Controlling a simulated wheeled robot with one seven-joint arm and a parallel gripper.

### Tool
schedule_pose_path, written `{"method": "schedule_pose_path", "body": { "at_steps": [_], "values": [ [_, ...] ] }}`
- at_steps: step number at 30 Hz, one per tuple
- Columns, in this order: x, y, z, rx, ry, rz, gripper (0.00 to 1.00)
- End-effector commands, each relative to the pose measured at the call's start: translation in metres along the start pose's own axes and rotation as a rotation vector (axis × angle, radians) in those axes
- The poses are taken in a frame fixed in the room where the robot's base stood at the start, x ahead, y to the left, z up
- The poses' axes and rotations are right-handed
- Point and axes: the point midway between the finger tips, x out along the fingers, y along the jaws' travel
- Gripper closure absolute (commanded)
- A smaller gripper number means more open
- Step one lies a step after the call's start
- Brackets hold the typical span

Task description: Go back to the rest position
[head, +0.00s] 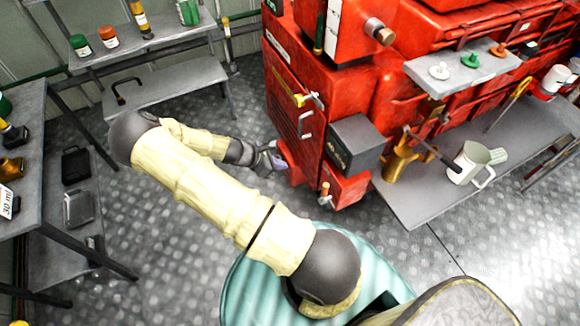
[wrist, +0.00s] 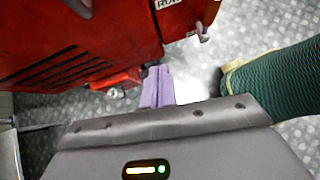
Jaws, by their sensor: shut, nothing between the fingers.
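My arm reaches out from my body towards the left and bends back at the elbow. My gripper (head: 277,160) is low, beside the lower left corner of the red machine (head: 290,100) in the head view. In the wrist view its purple fingers (wrist: 157,84) are together with nothing between them. The red machine (wrist: 90,40) fills the upper left of that view, close to the fingers. Whether the fingertips touch it, I cannot tell.
A grey box (head: 356,145) juts from the machine near my gripper. A grey table (head: 420,195) with a white jug (head: 467,162) stands right. Shelves (head: 150,50) stand upper left, a table (head: 30,130) far left. Patterned floor (head: 160,235) is clear below my arm.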

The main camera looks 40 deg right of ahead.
Motion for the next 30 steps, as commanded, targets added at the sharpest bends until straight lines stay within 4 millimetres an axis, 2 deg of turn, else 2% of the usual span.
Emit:
{"method": "schedule_pose_path", "body": {
  "at_steps": [3, 6, 24, 30],
  "values": [
    [-0.015, -0.001, -0.001, -0.001, 0.001, 0.002, 1.00],
    [-0.021, -0.002, -0.001, -0.001, 0.000, 0.001, 1.00],
    [-0.022, -0.002, 0.001, 0.007, 0.005, -0.002, 1.00],
    [-0.040, -0.011, 0.001, 0.122, 0.091, -0.034, 1.00]
  ]
}}
